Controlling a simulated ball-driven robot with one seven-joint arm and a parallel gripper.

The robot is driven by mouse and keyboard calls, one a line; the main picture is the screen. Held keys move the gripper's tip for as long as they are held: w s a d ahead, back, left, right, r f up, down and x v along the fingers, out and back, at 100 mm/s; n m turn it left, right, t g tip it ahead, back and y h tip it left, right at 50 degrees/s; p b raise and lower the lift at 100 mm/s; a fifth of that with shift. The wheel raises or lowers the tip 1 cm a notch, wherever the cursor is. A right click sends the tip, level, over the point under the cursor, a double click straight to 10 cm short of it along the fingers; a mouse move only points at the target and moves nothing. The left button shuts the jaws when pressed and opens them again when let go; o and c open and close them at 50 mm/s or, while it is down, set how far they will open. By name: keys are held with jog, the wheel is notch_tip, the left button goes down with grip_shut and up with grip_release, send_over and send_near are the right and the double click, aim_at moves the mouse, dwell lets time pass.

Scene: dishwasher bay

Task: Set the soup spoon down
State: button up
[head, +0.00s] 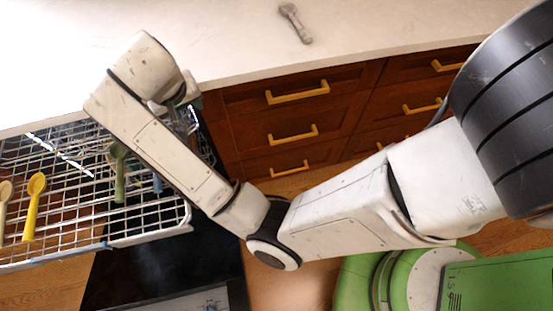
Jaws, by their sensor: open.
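Several spoon-like utensils are in view, and I cannot tell which is the soup spoon. A yellow spoon (33,206) and a cream spoon (4,207) are at the left of the dishwasher rack (75,222). A green spoon (118,172) is farther right in the rack, close to my forearm. A small grey utensil-like object (295,23) lies on the countertop, well apart from my gripper. My gripper (190,118) is open over the rack's right end, near the counter edge. It is mostly hidden behind my own wrist, and I see nothing held in it.
The pale countertop (235,35) is mostly bare. Brown drawers (290,115) with yellow handles stand below it, right of the rack. A blue piece (157,183) shows beside my forearm in the rack. The dark dishwasher door (170,268) lies below the rack.

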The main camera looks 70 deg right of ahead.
jog(key=s+d+f+n+y, duration=0.1)
jog(key=s+f+n, duration=0.2)
jog(key=s+f, duration=0.45)
jog(key=s+f+n+y, duration=0.1)
jog(key=s+f+n, duration=0.3)
jog(key=s, duration=0.6)
jog(key=s+a+f+g+y, duration=0.1)
jog(key=s+a+f, duration=0.2)
jog(key=s, duration=0.4)
jog(key=shift+a+f+n+y, duration=0.3)
jog(key=shift+a, duration=0.6)
jog(key=shift+s, duration=0.1)
jog(key=shift+c, duration=0.2)
